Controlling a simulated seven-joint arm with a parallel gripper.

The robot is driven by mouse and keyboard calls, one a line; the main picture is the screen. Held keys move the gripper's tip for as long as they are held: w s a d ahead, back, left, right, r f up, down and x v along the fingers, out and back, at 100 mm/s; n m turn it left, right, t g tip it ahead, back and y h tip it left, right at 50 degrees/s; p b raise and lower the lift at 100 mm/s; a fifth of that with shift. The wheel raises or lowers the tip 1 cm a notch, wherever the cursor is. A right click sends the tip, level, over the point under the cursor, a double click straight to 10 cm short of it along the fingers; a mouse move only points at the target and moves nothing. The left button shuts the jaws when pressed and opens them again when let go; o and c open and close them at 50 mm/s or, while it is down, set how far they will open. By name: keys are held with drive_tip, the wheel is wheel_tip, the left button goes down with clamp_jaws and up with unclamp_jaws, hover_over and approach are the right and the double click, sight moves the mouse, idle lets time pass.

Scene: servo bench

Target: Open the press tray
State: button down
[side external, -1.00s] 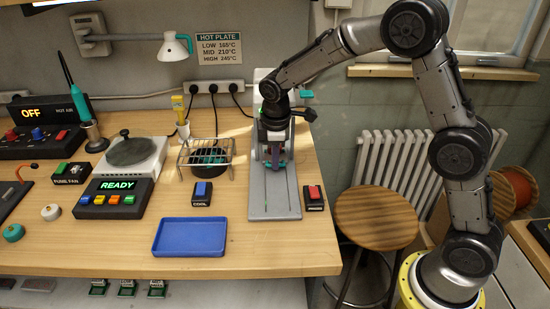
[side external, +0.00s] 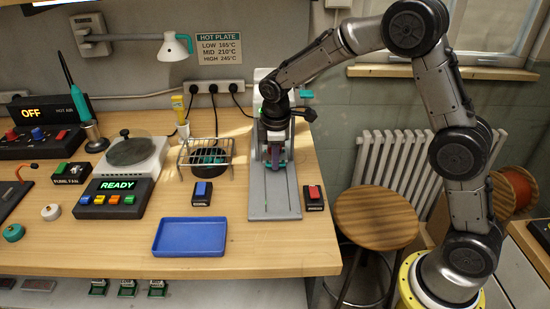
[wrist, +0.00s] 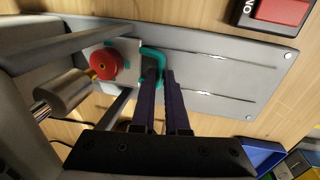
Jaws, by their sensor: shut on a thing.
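The press (side external: 268,90) stands at the back right of the bench, with its grey slotted base plate (side external: 275,205) reaching toward the front edge. In the wrist view, the pale press tray (wrist: 122,64) sits at the press end of the base plate (wrist: 225,75), beside the metal ram. A red round part (wrist: 104,65) is on or above it. The tray's teal handle (wrist: 153,55) faces the open length of the plate. My gripper (wrist: 166,74) is shut on this handle; its purple fingers hide part of it. In the side view my gripper (side external: 275,163) is low at the press.
A red-button switch (side external: 314,197) stands close right of the base plate, and a blue-button switch (side external: 201,195) on its left. A blue tray (side external: 189,237) lies near the front edge. A wire stand (side external: 205,152) is left of the press. The plate's front stretch is clear.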

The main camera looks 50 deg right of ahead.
drive_tip(key=shift+a, duration=0.1)
drive_tip(key=s+a, duration=1)
drive_tip(key=shift+s+a, duration=0.3)
drive_tip(key=shift+s, duration=0.05)
drive_tip(key=c, duration=0.9)
unclamp_jaws()
drive_tip(key=shift+r, duration=0.1)
drive_tip(key=r, duration=0.4)
drive_tip(key=s+a+r, duration=0.1)
drive_tip(key=r, duration=0.8)
drive_tip(key=shift+s+a+r, duration=0.25)
drive_tip(key=shift+s+a, duration=0.05)
drive_tip(key=shift+s, duration=0.05)
